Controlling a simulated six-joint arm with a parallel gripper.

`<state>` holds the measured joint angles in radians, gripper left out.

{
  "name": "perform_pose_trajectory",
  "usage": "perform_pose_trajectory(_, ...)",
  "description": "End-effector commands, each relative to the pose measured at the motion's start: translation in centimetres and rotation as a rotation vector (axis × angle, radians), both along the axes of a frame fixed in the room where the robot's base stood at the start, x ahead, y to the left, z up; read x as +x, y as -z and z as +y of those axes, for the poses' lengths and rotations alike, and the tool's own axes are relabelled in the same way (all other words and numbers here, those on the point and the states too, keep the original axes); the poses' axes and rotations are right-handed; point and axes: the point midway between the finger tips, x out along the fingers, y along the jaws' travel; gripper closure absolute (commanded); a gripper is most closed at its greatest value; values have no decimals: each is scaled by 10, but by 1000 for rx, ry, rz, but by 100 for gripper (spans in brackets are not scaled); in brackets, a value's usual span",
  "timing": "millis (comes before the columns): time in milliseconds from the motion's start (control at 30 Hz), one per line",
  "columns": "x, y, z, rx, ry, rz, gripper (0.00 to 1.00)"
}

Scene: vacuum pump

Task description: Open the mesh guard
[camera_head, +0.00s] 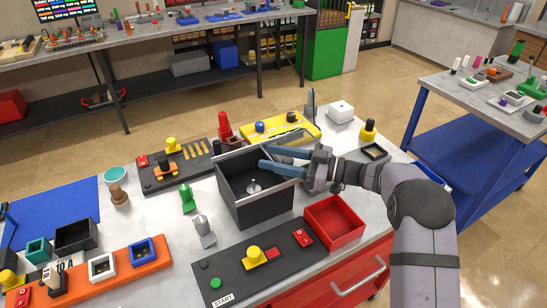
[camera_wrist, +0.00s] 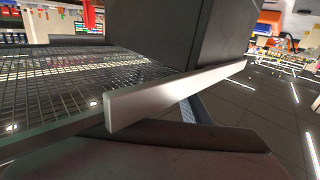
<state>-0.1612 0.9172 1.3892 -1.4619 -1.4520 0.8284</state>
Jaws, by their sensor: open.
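A dark open-topped box (camera_head: 243,203) stands at the middle of the bench with a small silver part (camera_head: 254,187) inside. The mesh guard (camera_wrist: 70,90) shows in the wrist view as a fine grid at the left, with a pale grey bar (camera_wrist: 170,97) close in front of the camera. In the head view I cannot make out the mesh clearly or tell how far it is raised. My gripper (camera_head: 267,157) reaches in from the right over the box's right rim, with its blue fingers spread. One finger shows behind the bar in the wrist view; contact is unclear.
A red tray (camera_head: 334,243) is right of the box, and a dark panel with a yellow button (camera_head: 253,254) is in front. A yellow control block (camera_head: 275,131) and a red upright part (camera_head: 223,125) stand behind. A small green part (camera_head: 187,198) is left.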

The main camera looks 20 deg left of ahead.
Motion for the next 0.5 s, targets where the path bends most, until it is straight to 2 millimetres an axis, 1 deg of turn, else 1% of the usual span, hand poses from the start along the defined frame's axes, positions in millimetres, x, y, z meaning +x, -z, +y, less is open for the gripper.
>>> perform_pose_trajectory(167, 1, 2, -20, 0, 3, -1, 58)
perform_pose_trajectory(400, 1, 2, -53, 0, 4, -1, 58)
perform_pose_trajectory(500, 0, 1, -62, 0, 2, 0, 58)
